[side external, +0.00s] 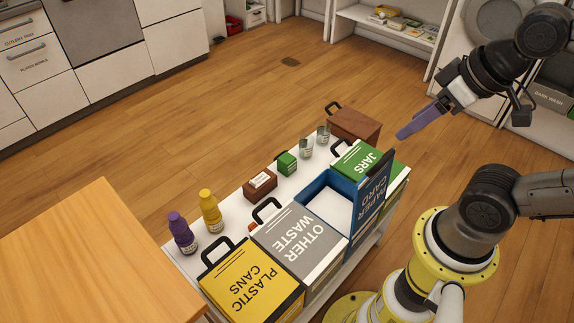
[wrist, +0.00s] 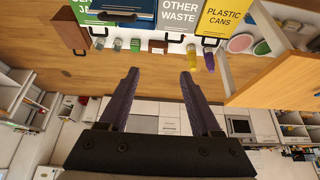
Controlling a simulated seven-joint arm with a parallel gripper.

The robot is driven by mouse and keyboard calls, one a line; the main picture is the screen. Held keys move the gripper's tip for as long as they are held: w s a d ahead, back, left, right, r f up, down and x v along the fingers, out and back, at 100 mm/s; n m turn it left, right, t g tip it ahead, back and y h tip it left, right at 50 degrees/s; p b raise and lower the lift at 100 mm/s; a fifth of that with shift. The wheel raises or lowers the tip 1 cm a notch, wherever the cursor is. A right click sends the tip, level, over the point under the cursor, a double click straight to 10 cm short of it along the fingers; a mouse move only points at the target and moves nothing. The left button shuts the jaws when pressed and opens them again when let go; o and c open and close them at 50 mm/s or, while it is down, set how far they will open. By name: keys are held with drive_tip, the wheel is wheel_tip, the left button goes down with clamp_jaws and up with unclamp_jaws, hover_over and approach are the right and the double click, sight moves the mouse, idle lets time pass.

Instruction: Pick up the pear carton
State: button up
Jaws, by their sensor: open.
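No label reading "pear" is legible, so I cannot tell for certain which carton is the pear one. A small green carton (side external: 287,163) stands on the white surface behind the bins. It also shows in the wrist view (wrist: 135,44). A brown carton (side external: 260,184) with a pale label stands to its left, and it shows in the wrist view (wrist: 158,47) too. My gripper (side external: 401,135) is raised at the right, apart from both cartons. In the wrist view its purple fingers (wrist: 160,73) are spread with nothing between them.
Yellow (side external: 210,211) and purple (side external: 182,232) bottles stand left of the cartons; two glasses and a brown box (side external: 354,123) stand right. Bins line the front, with the blue paper bin (side external: 322,187) open, its lid upright. A wooden table (side external: 95,255) is at left.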

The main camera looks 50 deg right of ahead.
drive_tip(key=o, duration=0.5)
